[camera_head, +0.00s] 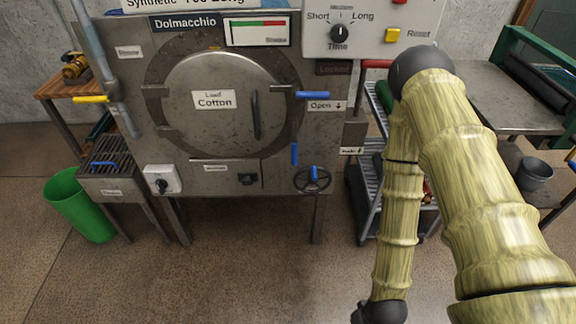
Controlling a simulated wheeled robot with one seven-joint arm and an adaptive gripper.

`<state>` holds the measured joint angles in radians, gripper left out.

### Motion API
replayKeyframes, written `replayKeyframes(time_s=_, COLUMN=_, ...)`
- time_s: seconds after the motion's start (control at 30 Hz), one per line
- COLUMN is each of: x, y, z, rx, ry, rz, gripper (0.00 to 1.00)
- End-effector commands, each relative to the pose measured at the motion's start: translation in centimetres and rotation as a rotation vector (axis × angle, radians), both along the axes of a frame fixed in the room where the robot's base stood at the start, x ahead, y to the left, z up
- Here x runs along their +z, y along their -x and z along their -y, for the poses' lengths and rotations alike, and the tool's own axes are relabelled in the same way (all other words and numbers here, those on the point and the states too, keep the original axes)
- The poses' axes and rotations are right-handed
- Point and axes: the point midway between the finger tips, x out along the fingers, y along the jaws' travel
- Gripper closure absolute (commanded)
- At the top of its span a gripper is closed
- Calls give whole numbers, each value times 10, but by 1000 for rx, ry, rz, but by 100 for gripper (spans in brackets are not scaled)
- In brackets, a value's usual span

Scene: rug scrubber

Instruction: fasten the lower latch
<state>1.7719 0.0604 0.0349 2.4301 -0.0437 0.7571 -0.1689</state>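A grey machine labelled Dolmacchio has a round door (218,128), which looks shut in its ring. A blue-handled latch (313,95) lies horizontal at the door's right edge. Lower down, a second small blue handle (294,154) hangs vertical at the door's lower right; I take it to be the lower latch. Whether it engages the door is too small to tell. My yellowish arm fills the right side and bends down to a dark joint at the bottom edge. My gripper is out of view, so its opening and contents are hidden.
A handwheel (313,180) with a blue knob sits below the blue handles. A red-handled lever (376,64) sticks out right of the door. A wheeled rack (367,190) stands behind my arm. A green bin (80,205) is at left. Floor in front is clear.

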Motion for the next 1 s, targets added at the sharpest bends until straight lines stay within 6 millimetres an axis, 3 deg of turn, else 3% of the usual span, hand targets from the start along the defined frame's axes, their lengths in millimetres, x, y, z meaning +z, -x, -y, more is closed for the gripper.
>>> replayKeyframes(time_s=0.03, x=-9, y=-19, z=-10, rx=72, ry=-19, rz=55, gripper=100)
replayKeyframes(time_s=0.2, x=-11, y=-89, z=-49, rx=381, ry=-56, rz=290, gripper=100)
replayKeyframes(time_s=0.47, x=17, y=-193, z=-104, rx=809, ry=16, rz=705, gripper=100)
replayKeyframes(time_s=0.67, x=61, y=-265, z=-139, rx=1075, ry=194, rz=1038, gripper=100)
replayKeyframes(time_s=0.8, x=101, y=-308, z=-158, rx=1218, ry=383, rz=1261, gripper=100)
replayKeyframes(time_s=1.0, x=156, y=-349, z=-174, rx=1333, ry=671, rz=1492, gripper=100)
